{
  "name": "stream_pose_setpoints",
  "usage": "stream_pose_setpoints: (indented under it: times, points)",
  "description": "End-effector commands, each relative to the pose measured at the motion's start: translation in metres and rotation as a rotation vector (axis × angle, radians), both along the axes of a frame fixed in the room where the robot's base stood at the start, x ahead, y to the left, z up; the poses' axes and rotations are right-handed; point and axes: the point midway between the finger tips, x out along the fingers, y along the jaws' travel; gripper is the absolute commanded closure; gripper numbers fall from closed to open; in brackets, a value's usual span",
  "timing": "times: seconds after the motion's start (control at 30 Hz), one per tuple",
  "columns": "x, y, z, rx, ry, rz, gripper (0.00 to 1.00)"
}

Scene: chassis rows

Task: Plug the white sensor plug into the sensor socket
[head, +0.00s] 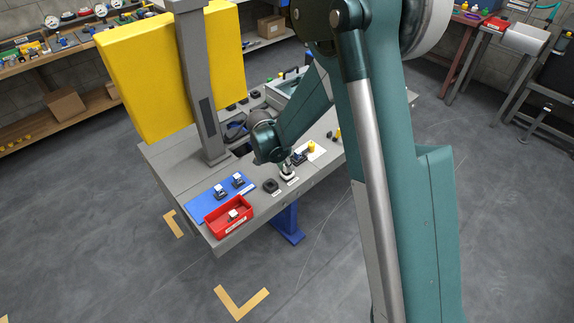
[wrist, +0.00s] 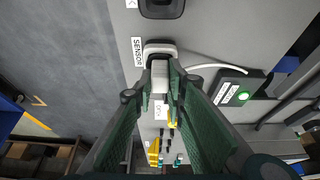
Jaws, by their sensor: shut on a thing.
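My gripper (wrist: 159,80) is shut on the white sensor plug (wrist: 159,72), a pale block between the fingertips in the wrist view. In the head view my gripper (head: 287,168) is low over the grey bench, and the plug and socket are too small there to separate clearly.
A dark box with a lit green light (wrist: 243,96) stands right of the socket, with a white cable running to it. Another dark socket (wrist: 162,8) lies beyond. A red tray (head: 236,224) holding a plug and a blue mat (head: 205,207) with two plugs lie left on the bench.

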Motion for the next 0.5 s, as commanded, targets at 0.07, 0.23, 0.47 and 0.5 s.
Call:
stream_pose_setpoints:
  times: [0.07, 0.23, 0.47, 0.5]
  points:
    - [0.0001, -0.0001, -0.0020, 0.000, 0.000, 0.000, 0.98]
    - [0.0000, 0.0000, -0.0017, 0.000, 0.000, 0.000, 0.69]
    - [0.0000, 0.0000, -0.0017, 0.000, 0.000, 0.000, 0.69]
    - [0.0000, 0.0000, -0.0017, 0.000, 0.000, 0.000, 0.69]
